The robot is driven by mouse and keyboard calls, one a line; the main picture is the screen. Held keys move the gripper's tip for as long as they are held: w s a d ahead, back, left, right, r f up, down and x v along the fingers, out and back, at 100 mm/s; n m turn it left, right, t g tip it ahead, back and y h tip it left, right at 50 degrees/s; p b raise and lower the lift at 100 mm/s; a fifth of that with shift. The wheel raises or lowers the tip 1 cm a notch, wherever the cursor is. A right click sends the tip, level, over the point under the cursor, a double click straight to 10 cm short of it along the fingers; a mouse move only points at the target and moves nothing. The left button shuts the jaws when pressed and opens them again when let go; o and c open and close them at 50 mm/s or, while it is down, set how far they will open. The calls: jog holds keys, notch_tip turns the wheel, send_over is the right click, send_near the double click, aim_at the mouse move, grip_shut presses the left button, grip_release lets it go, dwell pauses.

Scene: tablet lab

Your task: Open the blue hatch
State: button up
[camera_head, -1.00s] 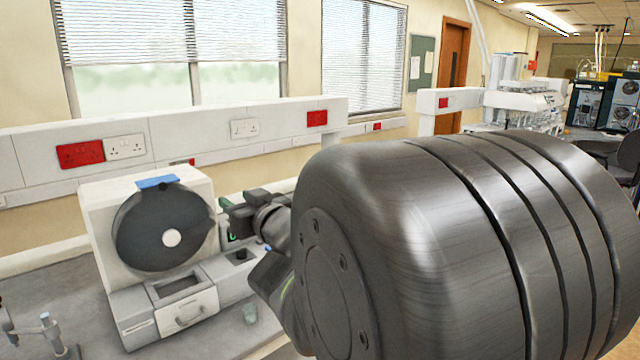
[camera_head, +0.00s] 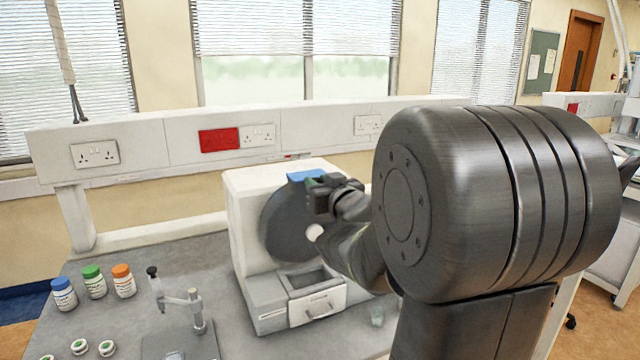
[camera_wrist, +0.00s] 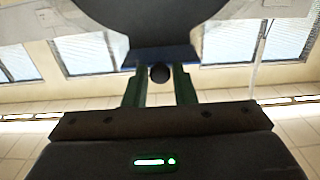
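The blue hatch (camera_head: 300,176) is a small flat piece on top of the white machine (camera_head: 240,225), above its dark round drum (camera_head: 285,235). In the wrist view a blue strip of the hatch (camera_wrist: 190,55) lies across the top of my fingers, with a dark round knob (camera_wrist: 159,73) at its middle. My gripper (camera_head: 312,190) is at the hatch's right side in the head view. Its two green fingers (camera_wrist: 160,80) stand apart, one on each side of the knob, with gaps visible. Arm and gripper hide the right part of the hatch and drum.
A drawer front (camera_head: 318,306) is on the machine's lower part. Bottles with blue, green and orange caps (camera_head: 93,282) and a metal stand (camera_head: 190,310) are on the bench to the left. The wall rail runs behind.

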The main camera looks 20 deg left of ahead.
grip_shut()
jog(key=v, duration=0.5)
jog(key=shift+s+d, duration=0.1)
jog(key=shift+s, duration=0.05)
jog(key=shift+o, duration=2.2)
grip_release()
